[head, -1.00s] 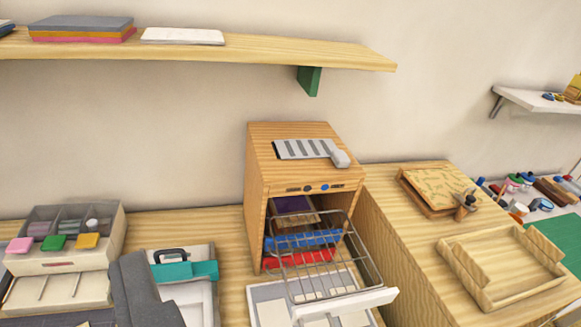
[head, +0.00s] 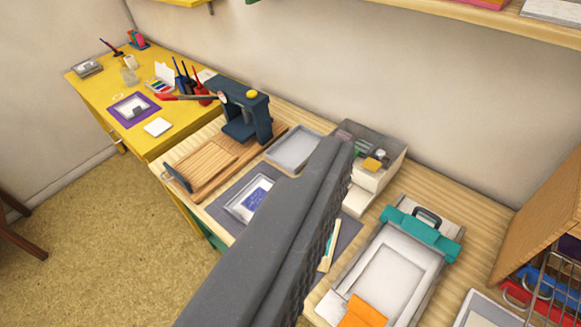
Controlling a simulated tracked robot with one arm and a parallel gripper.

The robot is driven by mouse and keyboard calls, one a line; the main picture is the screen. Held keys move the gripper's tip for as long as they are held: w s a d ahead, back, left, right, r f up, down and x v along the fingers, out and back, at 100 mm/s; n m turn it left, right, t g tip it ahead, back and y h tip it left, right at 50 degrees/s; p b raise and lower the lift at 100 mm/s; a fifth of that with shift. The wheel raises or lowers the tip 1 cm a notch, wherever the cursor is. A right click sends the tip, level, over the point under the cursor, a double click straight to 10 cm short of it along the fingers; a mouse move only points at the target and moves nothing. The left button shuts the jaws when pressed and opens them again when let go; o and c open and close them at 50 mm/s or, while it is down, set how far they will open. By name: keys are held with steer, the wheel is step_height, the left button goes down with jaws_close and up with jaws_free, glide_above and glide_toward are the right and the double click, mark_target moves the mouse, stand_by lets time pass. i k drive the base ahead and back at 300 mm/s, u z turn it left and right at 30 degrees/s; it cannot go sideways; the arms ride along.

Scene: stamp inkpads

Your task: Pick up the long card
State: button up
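A narrow pale strip with a teal mark (head: 330,246) lies on the dark grey mat (head: 347,230), just right of my grey arm; it may be the long card, but I cannot tell for sure. My arm covers part of the mat and perhaps part of the strip. My gripper's fingers do not show, so whether they hold anything is hidden.
A dark blue press (head: 245,112) stands by a slatted wooden board (head: 205,165). A clear-walled organiser (head: 372,145) and a white tray with a teal clamp (head: 395,265) are to the right. A yellow table (head: 95,98) stands at left; open floor (head: 85,240) lies before it.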

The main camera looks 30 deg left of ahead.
mark_target(243, 205)
steer(key=u, duration=0.45)
steer(key=i, duration=0.9)
steer(key=u, duration=0.15)
